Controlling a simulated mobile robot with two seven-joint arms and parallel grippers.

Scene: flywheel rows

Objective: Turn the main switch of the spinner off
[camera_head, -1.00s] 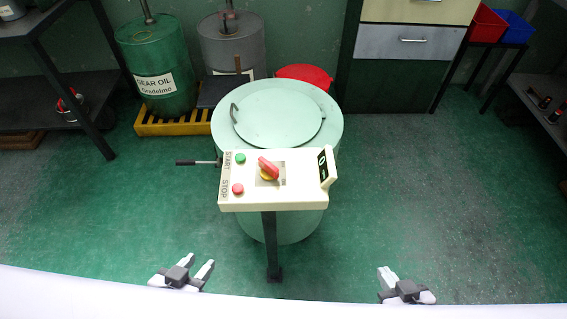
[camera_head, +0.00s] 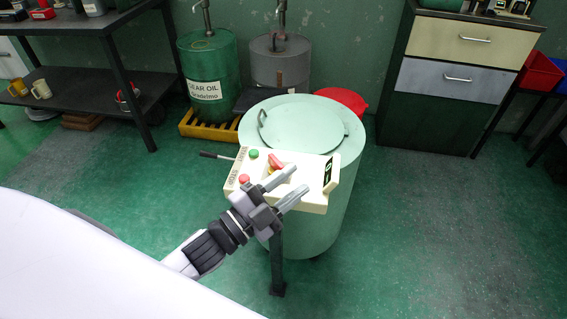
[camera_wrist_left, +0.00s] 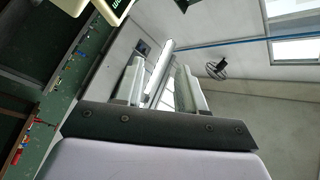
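The spinner (camera_head: 343,185) is a pale green drum with a round lid, behind a cream control panel (camera_head: 314,172) on a dark post. The panel's main switch (camera_head: 275,160) has a red handle on a yellow base, slanting from upper left to lower right; my gripper partly hides it. A green START button (camera_head: 254,154) and a red STOP button (camera_head: 244,179) sit left of it. My left gripper (camera_head: 298,181) is open and empty, in front of the panel beside the switch; contact cannot be told. In the left wrist view its fingers (camera_wrist_left: 158,82) are apart with nothing between.
A black lever (camera_head: 212,155) sticks out left of the spinner. A green oil drum (camera_head: 212,65) and a grey drum (camera_head: 279,65) stand behind. A drawer cabinet (camera_head: 437,110) stands back right, a dark shelf (camera_head: 75,97) at left. The floor to the right is clear.

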